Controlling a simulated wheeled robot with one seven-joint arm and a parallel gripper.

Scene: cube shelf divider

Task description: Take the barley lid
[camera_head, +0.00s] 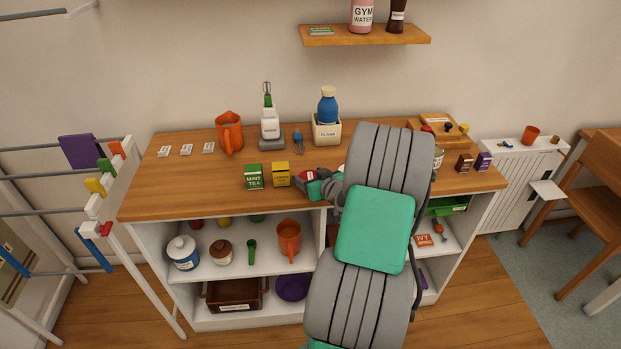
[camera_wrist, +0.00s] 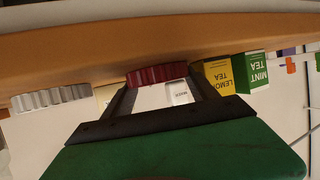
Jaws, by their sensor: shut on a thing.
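A dark red ribbed lid (camera_wrist: 157,74) sits between the fingertips of my gripper (camera_wrist: 160,84) in the wrist view, and the gripper is shut on it. Its name cannot be read; a small white label (camera_wrist: 179,92) with unclear print shows just behind it, between the fingers. In the head view the red lid (camera_head: 307,175) shows at my gripper (camera_head: 312,184), close to the front edge of the wooden top. My arm hides much of the counter to the right of it.
A yellow lemon tea box (camera_head: 280,174) and a green mint tea box (camera_head: 254,176) stand just left of my gripper. A pale ribbed lid (camera_wrist: 50,98) shows on the gripper's other side. Behind are a flour bin (camera_head: 326,132) holding a blue bottle, and an orange jug (camera_head: 229,132).

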